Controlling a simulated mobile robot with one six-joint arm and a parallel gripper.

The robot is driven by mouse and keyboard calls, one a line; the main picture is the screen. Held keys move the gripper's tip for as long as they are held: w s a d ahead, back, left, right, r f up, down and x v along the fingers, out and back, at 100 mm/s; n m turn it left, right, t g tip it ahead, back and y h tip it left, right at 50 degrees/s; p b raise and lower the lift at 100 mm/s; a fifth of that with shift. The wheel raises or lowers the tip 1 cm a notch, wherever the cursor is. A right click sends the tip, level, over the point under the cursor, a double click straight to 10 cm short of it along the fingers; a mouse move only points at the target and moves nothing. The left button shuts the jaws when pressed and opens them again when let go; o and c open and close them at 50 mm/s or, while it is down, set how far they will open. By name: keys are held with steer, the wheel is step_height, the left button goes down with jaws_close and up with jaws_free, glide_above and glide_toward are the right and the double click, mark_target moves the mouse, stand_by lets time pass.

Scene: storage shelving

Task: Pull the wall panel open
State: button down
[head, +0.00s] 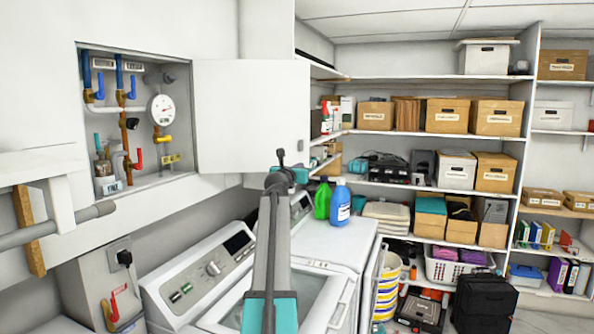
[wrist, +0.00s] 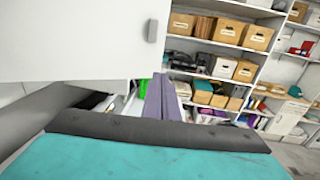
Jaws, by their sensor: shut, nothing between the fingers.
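The wall panel (head: 250,115) is a flat white door, swung wide open to the right of a wall recess (head: 120,180). In the wrist view the panel (wrist: 75,40) fills the upper left, with a small grey handle (wrist: 152,31) near its right edge. My gripper (head: 281,157) is by the panel's lower right corner in the head view. In the wrist view my gripper (wrist: 160,95) is shut and empty, its fingers below the handle and apart from it. The head view shows the fingers only small.
The recess holds pipes, valves and a round gauge (head: 161,110). Below stand white laundry machines (head: 330,240) with green (head: 322,198) and blue (head: 340,203) bottles. A wall shelf with a grey rail (head: 60,225) is at left. Loaded shelving (head: 430,80) lines the back.

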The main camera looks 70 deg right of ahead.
steer(key=shift+s+a+b, duration=0.2)
steer(key=shift+s+a, duration=0.1)
steer(key=shift+a, duration=0.4)
steer(key=shift+s+a+b, duration=0.2)
steer(key=shift+s+a, duration=0.15)
steer(key=shift+a, duration=0.3)
steer(key=shift+s+a+b, duration=0.2)
steer(key=shift+s+a, duration=0.1)
steer(key=shift+a, duration=0.4)
